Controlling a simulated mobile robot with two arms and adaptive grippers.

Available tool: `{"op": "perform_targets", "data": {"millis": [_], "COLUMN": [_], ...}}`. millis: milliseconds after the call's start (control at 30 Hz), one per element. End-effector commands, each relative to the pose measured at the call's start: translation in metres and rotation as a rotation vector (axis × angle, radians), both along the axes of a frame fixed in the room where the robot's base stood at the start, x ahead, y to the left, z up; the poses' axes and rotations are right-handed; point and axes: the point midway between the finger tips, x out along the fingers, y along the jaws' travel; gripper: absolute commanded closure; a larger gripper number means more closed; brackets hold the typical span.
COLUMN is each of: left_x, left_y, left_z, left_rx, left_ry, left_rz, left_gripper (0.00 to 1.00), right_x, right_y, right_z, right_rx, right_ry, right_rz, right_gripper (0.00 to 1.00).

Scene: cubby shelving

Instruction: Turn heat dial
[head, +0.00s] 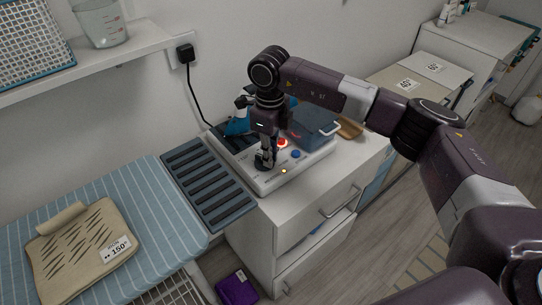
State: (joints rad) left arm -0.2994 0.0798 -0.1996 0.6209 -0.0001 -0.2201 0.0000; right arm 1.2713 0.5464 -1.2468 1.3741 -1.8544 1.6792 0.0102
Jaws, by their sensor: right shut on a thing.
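A white appliance base (270,186) with a control panel sits on top of the white drawer cabinet. My right gripper (264,163) points down at the front left of this panel. Its fingers are shut on a small dark dial there, which they mostly hide. A lit red round light or button (282,143) and a blue button (296,154) are just right of the fingers. A small yellowish light (284,171) shows near the front edge. My left gripper is not in view.
A blue-grey lidded box (316,127) with a white handle stands on the appliance behind the panel. A dark slatted rack (205,185) and a striped ironing surface (130,215) with a beige pad (80,241) lie left. A black plug (185,53) is in the wall.

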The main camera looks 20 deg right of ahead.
Motion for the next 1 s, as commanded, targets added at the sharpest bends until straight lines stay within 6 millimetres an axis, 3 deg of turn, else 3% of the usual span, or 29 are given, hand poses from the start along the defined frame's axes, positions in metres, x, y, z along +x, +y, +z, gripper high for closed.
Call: {"op": "perform_targets", "data": {"millis": [1000], "left_x": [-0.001], "left_y": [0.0], "left_z": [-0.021], "left_rx": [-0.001], "left_ry": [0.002], "left_rz": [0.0], "left_gripper": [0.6], "right_x": [-0.002], "right_y": [0.016], "right_z": [0.004], "right_rx": [0.006], "right_ry": [-0.009], "right_rz": [-0.891], "right_gripper": [1.0]}}
